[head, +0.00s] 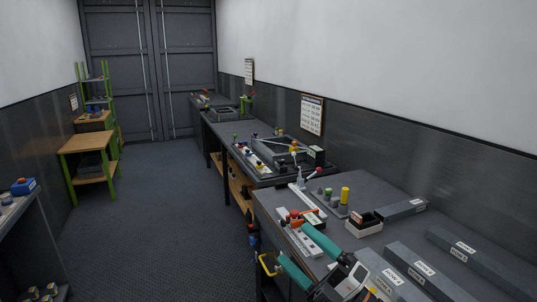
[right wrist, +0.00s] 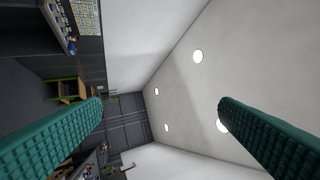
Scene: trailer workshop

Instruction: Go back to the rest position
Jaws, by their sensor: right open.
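My right gripper (head: 294,242) shows at the bottom of the head view, with two teal fingers spread apart over the left edge of the near workbench. Nothing sits between the fingers. In the right wrist view both ridged teal fingers of the open gripper (right wrist: 160,104) frame the far doors, white wall and ceiling lights. The near workbench (head: 375,190) is grey and runs along the right wall. My left gripper is not in view.
A white strip with small parts (head: 296,238) lies close to the right gripper. Grey labelled boxes (head: 415,262) and a small white bin (head: 362,226) are on the bench. A green-legged wooden table (head: 88,143) stands far left. The floor (head: 160,220) in the middle is clear.

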